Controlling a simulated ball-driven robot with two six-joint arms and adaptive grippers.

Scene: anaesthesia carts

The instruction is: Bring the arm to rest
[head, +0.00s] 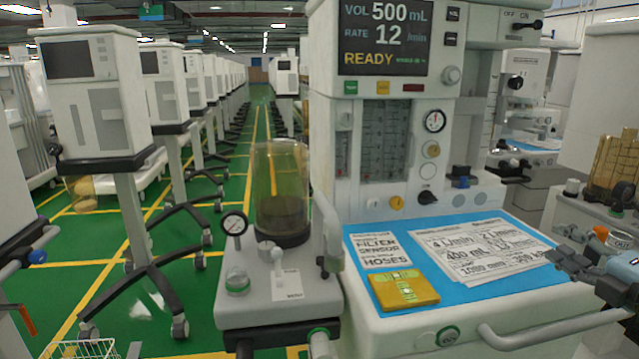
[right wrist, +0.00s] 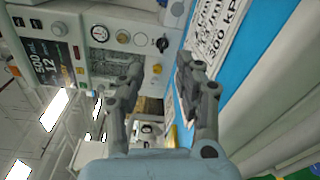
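My right gripper (head: 582,270) is at the right edge of the head view, above the right end of the anaesthesia cart's worktop. In the right wrist view its two fingers (right wrist: 160,68) are spread apart with nothing between them. The anaesthesia cart (head: 400,215) stands in front of me, and its screen (head: 386,38) reads VOL 500 mL, RATE 12 and READY. The cart also shows in the right wrist view (right wrist: 97,35), turned on its side, beyond the fingers. My left gripper is in neither view.
A blue mat (head: 365,262) on the worktop holds printed sheets (head: 475,250) and a yellow packet (head: 403,290). A rail handle (head: 550,328) runs along the cart's front. A clear canister (head: 281,185) stands at left. Another cart (head: 600,205) stands close at right. Green floor lies left.

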